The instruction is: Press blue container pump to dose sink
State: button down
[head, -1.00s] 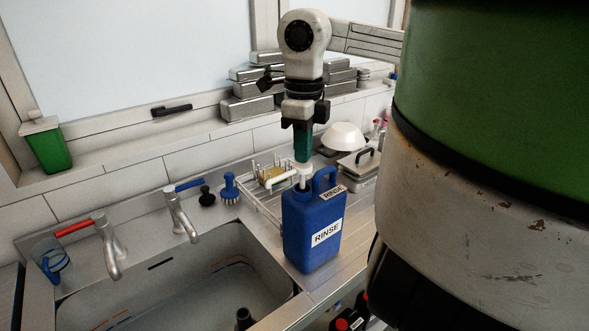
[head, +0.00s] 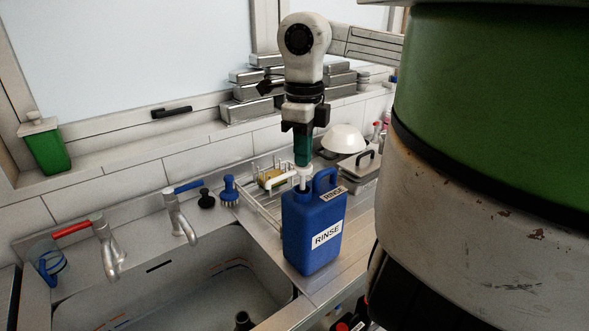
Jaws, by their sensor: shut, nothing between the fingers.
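The blue container (head: 305,243) with RINSE labels stands upright on the steel counter, right of the sink. Its white pump (head: 303,177) sits on top, left of the blue handle. My gripper (head: 303,160) points straight down over the pump, its green fingers shut with nothing between them. The fingertips are at the pump head and appear to touch it; the exact contact is too small to tell. The sink (head: 190,290) is at the lower left, with a standing pipe inside.
A red-handled tap (head: 104,245) and a blue-handled tap (head: 178,215) stand behind the sink. A blue brush (head: 229,190) and a white wire rack (head: 262,205) are close left of the container. Metal pans (head: 250,108) and a white bowl (head: 343,138) are behind.

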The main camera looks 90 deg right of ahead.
jog(key=shift+f+b, duration=0.25)
jog(key=shift+b, duration=0.05)
jog(key=shift+f+b, duration=1.15)
jog(key=shift+b, duration=0.05)
jog(key=shift+r, duration=0.35)
dwell(1.5)
jog(key=shift+r+p, duration=0.7)
jog(key=shift+r, duration=0.65)
jog(key=shift+f, duration=0.1)
